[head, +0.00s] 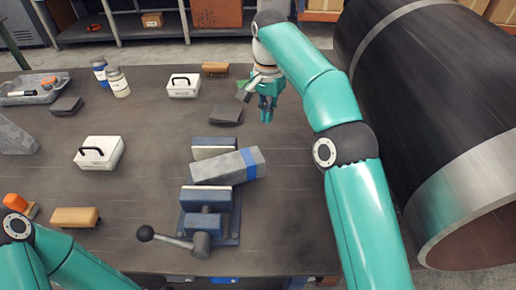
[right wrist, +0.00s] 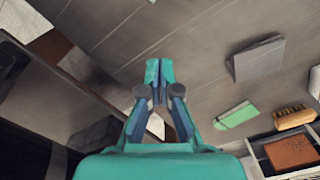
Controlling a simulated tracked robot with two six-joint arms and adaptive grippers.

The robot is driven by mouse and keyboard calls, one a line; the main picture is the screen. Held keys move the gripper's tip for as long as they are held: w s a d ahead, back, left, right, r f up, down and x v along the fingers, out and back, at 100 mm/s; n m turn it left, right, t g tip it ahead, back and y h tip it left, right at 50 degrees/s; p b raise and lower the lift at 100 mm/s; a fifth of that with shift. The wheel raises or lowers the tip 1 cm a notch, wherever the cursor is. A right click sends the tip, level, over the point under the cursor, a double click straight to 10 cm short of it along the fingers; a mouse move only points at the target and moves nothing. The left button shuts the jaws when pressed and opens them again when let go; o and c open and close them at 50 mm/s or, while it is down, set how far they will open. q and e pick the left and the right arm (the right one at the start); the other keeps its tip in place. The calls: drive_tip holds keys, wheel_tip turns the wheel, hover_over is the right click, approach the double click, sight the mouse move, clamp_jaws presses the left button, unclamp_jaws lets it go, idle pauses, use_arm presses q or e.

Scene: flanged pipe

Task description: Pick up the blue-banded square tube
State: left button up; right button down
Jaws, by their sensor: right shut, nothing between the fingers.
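The grey square tube (head: 222,168) with a blue band near its right end lies across the blue vise (head: 208,222), between the rear jaw and the front jaw. I cannot tell whether the jaws press on it. My right gripper (head: 266,114) is beyond the tube and a little to its right, apart from it, pointing down. Its fingers are together and empty; they also show in the right wrist view (right wrist: 157,80). I cannot make out the tube in the right wrist view. My left arm shows at the lower left, but its gripper is out of view.
A large black pipe (head: 430,80) with a metal end fills the right side. The vise handle (head: 146,233) sticks out to the left. White cases (head: 99,153), a dark block (head: 226,115), brushes (head: 75,217) and bottles (head: 118,82) stand around the table. Bare table lies right of the tube.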

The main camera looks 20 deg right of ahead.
drive_tip(key=f+b, duration=0.1)
drive_tip(key=f, duration=0.2)
drive_tip(key=f+b, duration=0.1)
drive_tip(key=f, duration=0.2)
drive_tip(key=f+b, duration=0.1)
drive_tip(key=f, duration=0.3)
drive_tip(key=shift+s+d, duration=0.2)
drive_tip(key=shift+d, duration=0.1)
drive_tip(key=shift+s+a+b, duration=0.35)
drive_tip(key=shift+s+a, duration=0.6)
drive_tip(key=shift+a, duration=0.2)
drive_tip(key=shift+s+a, duration=0.35)
drive_tip(key=shift+a, duration=0.1)
